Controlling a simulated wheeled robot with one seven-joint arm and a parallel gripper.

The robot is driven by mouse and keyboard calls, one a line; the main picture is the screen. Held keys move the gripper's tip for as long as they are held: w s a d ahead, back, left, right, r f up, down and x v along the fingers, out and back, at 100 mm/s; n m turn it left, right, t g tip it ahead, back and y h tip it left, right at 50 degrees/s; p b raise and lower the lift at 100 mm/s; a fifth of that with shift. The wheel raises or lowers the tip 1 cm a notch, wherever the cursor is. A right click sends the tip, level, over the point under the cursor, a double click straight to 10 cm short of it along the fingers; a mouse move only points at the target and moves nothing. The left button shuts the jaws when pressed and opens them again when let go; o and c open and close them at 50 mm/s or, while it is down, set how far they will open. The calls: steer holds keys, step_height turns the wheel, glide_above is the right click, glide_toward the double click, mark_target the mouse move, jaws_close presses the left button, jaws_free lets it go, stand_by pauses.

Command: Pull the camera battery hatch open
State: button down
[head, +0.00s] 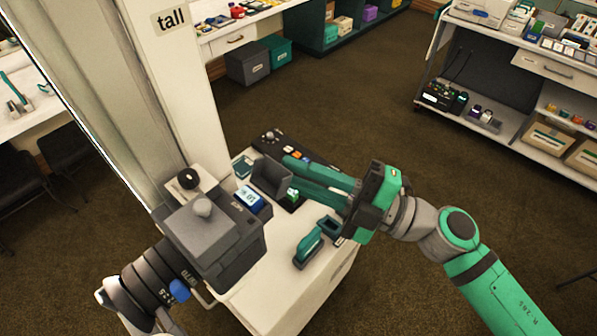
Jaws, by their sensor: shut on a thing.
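The camera (215,235) is a grey boxy body with a dark ribbed lens at the lower left of the head view. A blue-lit display (248,197) shows at its right rear side. A dark grey panel (270,180), which looks like the battery hatch, stands to the right of that display, apart from the main body. My gripper (287,178), with green fingers, reaches in from the right and is shut on this panel's edge. The fingertips partly cover the contact, and the hinge is hidden.
The white table (285,285) carries a green-handled tool (309,246) below my gripper and a dark control panel (283,148) with buttons behind it. A white post (178,80) rises behind the camera. Open carpet lies beyond, with a shelf unit (520,130) at far right.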

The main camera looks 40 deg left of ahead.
steer(key=r+n, duration=0.1)
steer(key=n, duration=0.1)
steer(key=r+n+h, duration=0.1)
steer(key=n, duration=0.1)
steer(key=shift+s+h, duration=0.3)
steer(key=c, duration=1.7)
jaws_free()
steer(key=v, duration=1)
steer(key=shift+w+d, duration=0.2)
steer(key=shift+d, duration=0.2)
